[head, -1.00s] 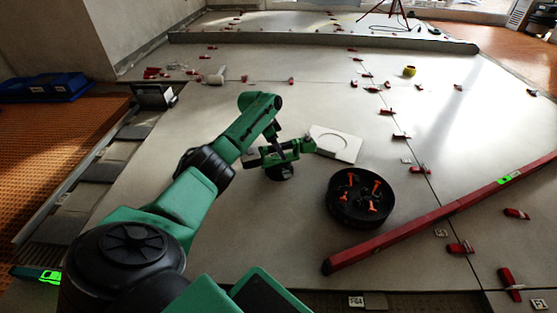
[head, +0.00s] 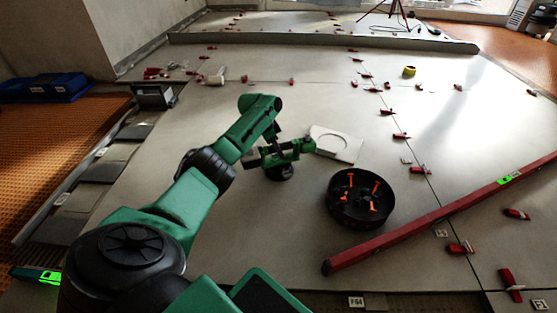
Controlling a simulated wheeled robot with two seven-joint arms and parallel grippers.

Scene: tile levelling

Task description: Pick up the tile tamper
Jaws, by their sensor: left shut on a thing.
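The tile tamper (head: 280,173) appears to be the green and black tool with a round black pad, left of centre in the head view. My left gripper (head: 284,147) is at the tool's green upper part and is shut on it. My wrist covers part of the tool, and I cannot tell whether the pad touches the tile or hangs just above it. A white square plate (head: 347,150) with a round recess lies just right of the tool. My right gripper is not in view.
A round black tray (head: 333,207) with several orange pieces stands right of the tool. Several red clips sit along the tile joints. A yellow roll (head: 409,71) lies farther back.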

